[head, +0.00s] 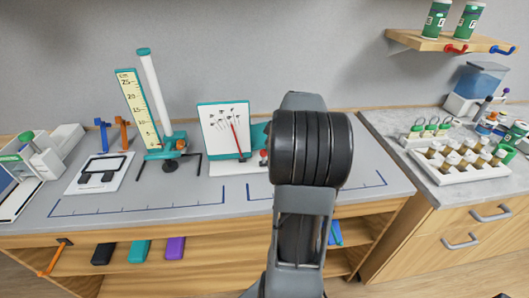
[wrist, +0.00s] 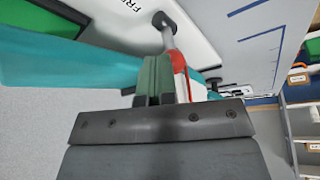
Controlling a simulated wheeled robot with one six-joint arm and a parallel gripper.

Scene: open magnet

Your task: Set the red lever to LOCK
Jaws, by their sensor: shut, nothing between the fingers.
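In the wrist view a red lever part (wrist: 179,63) lies along a grey rod with a dark round end, over a white surface with a partly visible label beginning "FRE" (wrist: 125,8). My gripper (wrist: 152,82) is shut, its green fingertips close together just beside the red part; I cannot tell whether they touch it. A teal panel (wrist: 70,58) runs to the left. In the head view my arm hides the gripper and much of this spot. A small red knob (head: 264,154) shows at the arm's left edge; I cannot tell if it belongs to the lever. No LOCK label is readable.
On the bench (head: 120,210), a white board (head: 208,127) with a red pointer stands left of my arm, near a tall scale (head: 133,100) with a white tube. A vial tray (head: 440,165) is at right. The bench's front left is clear.

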